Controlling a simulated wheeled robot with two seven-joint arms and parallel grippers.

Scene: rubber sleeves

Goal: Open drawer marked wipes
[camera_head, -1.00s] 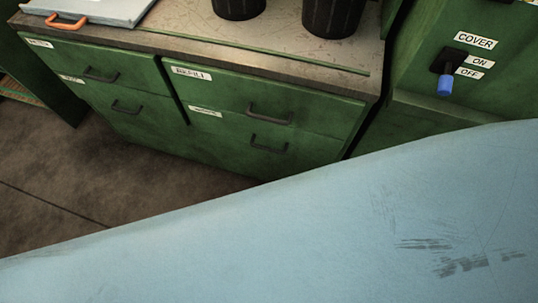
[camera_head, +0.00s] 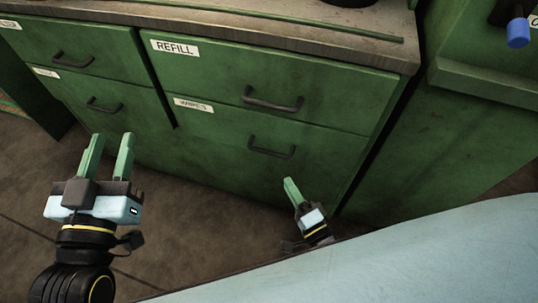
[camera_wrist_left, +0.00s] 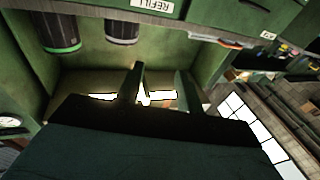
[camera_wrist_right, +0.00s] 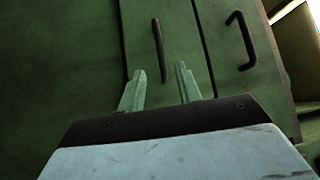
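The drawer labelled WIPES (camera_head: 225,125) is the lower right drawer of the green cabinet. It looks shut, and its dark handle (camera_head: 271,150) is free. My right gripper (camera_head: 291,186) is below and slightly right of that handle. In the right wrist view my right gripper (camera_wrist_right: 160,83) is open and empty, with the wipes handle (camera_wrist_right: 159,50) ahead, between the finger directions and not touched. My left gripper (camera_head: 107,142) is open and empty, left of the drawer and in front of the left drawers. It also shows open in the left wrist view (camera_wrist_left: 160,75).
The drawer labelled REFILL (camera_head: 320,92) is directly above, shut, with its own handle (camera_head: 272,101). Left drawers (camera_head: 75,55) are also shut. The grey worktop (camera_head: 220,27) overhangs slightly. A blue-tipped switch (camera_head: 518,32) is at upper right. Floor (camera_head: 175,210) before the cabinet is clear.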

